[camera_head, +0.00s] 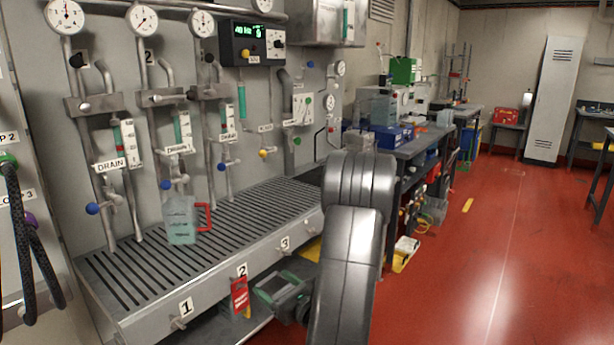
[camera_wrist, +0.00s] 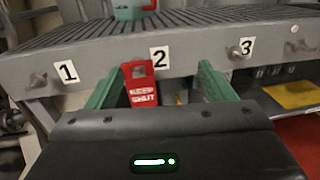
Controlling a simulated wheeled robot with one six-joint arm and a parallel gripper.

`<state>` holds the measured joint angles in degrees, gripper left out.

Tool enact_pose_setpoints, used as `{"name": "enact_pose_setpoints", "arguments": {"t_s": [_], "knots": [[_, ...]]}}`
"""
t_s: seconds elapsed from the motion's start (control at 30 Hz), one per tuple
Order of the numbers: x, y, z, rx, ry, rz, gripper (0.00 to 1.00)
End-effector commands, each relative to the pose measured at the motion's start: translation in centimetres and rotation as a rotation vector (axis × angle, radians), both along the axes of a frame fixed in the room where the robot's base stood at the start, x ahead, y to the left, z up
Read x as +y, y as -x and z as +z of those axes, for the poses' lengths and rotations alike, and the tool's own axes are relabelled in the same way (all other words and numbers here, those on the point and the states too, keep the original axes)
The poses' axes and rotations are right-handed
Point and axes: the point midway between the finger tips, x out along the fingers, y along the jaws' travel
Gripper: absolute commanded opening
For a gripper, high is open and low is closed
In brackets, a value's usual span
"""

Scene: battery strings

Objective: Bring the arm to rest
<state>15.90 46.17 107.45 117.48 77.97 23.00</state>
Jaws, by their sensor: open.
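My arm comes up from the bottom of the head view and bends down to the left. My gripper (camera_head: 275,285) is low in front of the drain bench (camera_head: 140,312), with its green fingers towards it. In the wrist view my gripper (camera_wrist: 158,84) is open, its two fingers wide apart. A red tag reading "KEEP SHUT" (camera_wrist: 141,88) hangs under label 2, seen between the fingers and nearer the left one. The tag (camera_head: 240,297) also shows in the head view, just beyond the fingertips. I see nothing held.
A clear jug with a red handle (camera_head: 181,222) stands on the slatted bench top below the drain tubes. Small drain taps stick out along the bench front, by labels 1 and 3 (camera_wrist: 247,47). The red floor (camera_head: 470,260) to the right is open.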

Motion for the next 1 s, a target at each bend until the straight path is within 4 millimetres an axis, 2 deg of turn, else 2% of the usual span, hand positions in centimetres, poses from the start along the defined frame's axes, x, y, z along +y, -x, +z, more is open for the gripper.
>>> {"name": "enact_pose_setpoints", "arguments": {"t_s": [0.03, 0.3, 1.0], "knots": [[-0.3, -0.3, 1.0, -0.001, -0.001, -0.021, 0.76], [-1.5, -1.7, 2.7, -0.003, -0.003, -0.11, 0.76], [-1.7, -1.9, 3.6, -0.009, 0.004, -0.133, 0.76]]}}
